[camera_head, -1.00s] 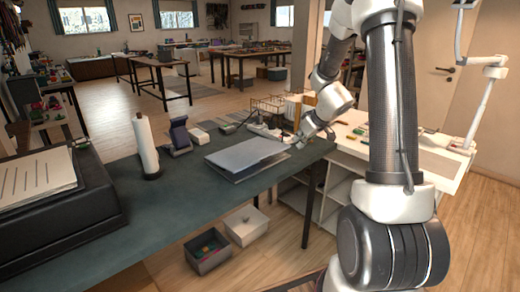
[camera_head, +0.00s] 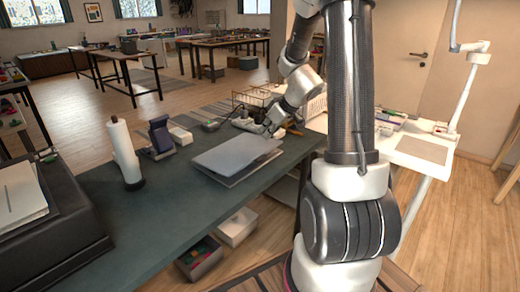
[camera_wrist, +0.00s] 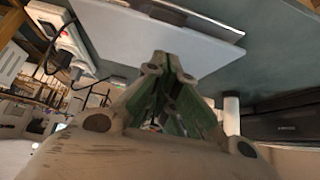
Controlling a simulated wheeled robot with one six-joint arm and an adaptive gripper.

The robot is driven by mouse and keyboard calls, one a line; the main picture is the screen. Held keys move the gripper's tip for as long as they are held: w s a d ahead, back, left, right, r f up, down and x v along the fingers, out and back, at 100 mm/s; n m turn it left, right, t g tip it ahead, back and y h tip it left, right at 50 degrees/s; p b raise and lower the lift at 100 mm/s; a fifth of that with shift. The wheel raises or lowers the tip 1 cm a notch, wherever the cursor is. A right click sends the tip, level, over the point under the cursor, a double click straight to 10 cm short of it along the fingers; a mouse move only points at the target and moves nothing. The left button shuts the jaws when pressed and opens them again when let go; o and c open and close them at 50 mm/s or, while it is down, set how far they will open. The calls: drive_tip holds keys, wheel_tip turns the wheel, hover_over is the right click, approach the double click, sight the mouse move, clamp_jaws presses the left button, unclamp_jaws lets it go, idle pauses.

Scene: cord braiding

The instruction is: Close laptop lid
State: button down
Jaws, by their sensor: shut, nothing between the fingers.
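The grey laptop (camera_head: 236,153) lies on the dark green table. Its lid is down almost flat over the base, with a thin dark gap along the near and right side. In the wrist view the laptop (camera_wrist: 150,38) shows as a pale slab at the top with a thin edge beside it. My gripper (camera_head: 275,130) is just beyond the laptop's far right corner, small and partly blurred into the items there. In the wrist view my gripper's fingertips (camera_wrist: 167,60) meet, empty, in front of the slab. I cannot tell whether they touch it.
A white paper roll (camera_head: 124,152) and a dark phone-like stand (camera_head: 161,136) are left of the laptop. A wire basket (camera_head: 257,97) stands behind it. In the wrist view a white power strip (camera_wrist: 66,42) with cables is at upper left. The table front is clear.

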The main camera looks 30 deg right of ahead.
drive_tip(key=x, duration=0.6)
drive_tip(key=shift+s+d+f, duration=0.1)
drive_tip(key=shift+s+f, duration=0.1)
drive_tip(key=shift+f, duration=0.35)
drive_tip(key=shift+s+d+f, duration=0.1)
drive_tip(key=shift+s+f, duration=0.1)
drive_tip(key=shift+f, duration=1)
drive_tip(key=f, duration=0.2)
drive_tip(key=s+f, duration=0.1)
drive_tip(key=f, duration=0.1)
drive_tip(key=shift+d+f, duration=0.2)
drive_tip(key=shift+f, duration=0.1)
drive_tip(key=shift+s, duration=0.1)
drive_tip(key=r, duration=0.5)
drive_tip(key=shift+s+d, duration=0.15)
drive_tip(key=shift+s, duration=0.2)
drive_tip(key=s+f+v, duration=0.1)
drive_tip(key=v, duration=0.7)
drive_tip(key=shift+s+d+r, duration=0.25)
drive_tip(key=shift+r, duration=0.05)
